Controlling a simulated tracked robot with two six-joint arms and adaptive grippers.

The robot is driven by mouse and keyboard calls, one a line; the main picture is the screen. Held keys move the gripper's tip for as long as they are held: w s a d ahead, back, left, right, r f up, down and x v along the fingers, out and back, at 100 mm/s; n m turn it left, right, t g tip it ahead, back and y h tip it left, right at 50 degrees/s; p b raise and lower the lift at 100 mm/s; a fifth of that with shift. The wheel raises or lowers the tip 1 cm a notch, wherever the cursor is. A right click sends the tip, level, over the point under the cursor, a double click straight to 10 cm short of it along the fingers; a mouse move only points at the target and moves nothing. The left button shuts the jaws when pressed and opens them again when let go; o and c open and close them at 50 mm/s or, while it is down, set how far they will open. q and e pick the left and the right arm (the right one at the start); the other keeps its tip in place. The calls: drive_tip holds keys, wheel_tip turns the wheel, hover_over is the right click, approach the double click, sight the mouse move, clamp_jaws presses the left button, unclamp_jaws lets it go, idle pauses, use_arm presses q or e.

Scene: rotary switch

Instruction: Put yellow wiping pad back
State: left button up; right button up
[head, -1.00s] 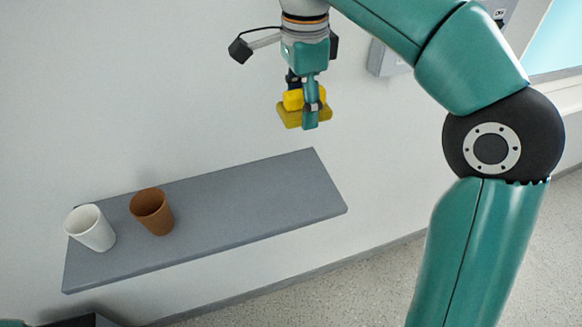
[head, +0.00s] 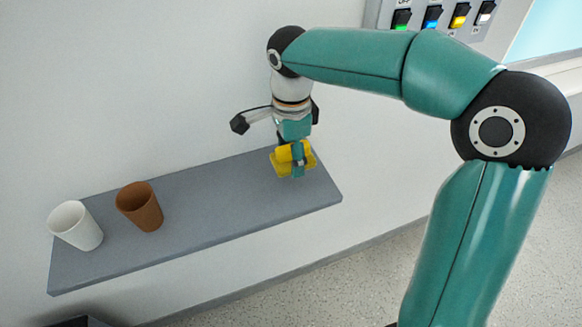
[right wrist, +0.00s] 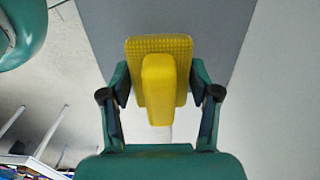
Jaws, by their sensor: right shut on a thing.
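The yellow wiping pad (head: 281,160) has a raised yellow grip on a flat textured base. My right gripper (head: 297,162) is shut on it, over the right end of the grey wall shelf (head: 230,195). In the right wrist view the pad (right wrist: 183,50) sits between the two fingers (right wrist: 160,95), with the grey shelf (right wrist: 215,30) beyond it. I cannot tell whether the pad touches the shelf. My left gripper is not in view.
A white cup (head: 77,226) and a brown cup (head: 140,207) stand at the left end of the shelf. The shelf between the brown cup and the pad is clear. A panel with coloured switches (head: 432,18) is on the wall at upper right.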

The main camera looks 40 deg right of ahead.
drive_tip(key=shift+f, duration=1.95)
drive_tip(key=o, duration=1.2)
drive_tip(key=shift+f, duration=0.1)
wheel_tip(320, 180, up, 12)
drive_tip(key=shift+r+p, duration=0.15)
drive_tip(key=shift+p, duration=0.3)
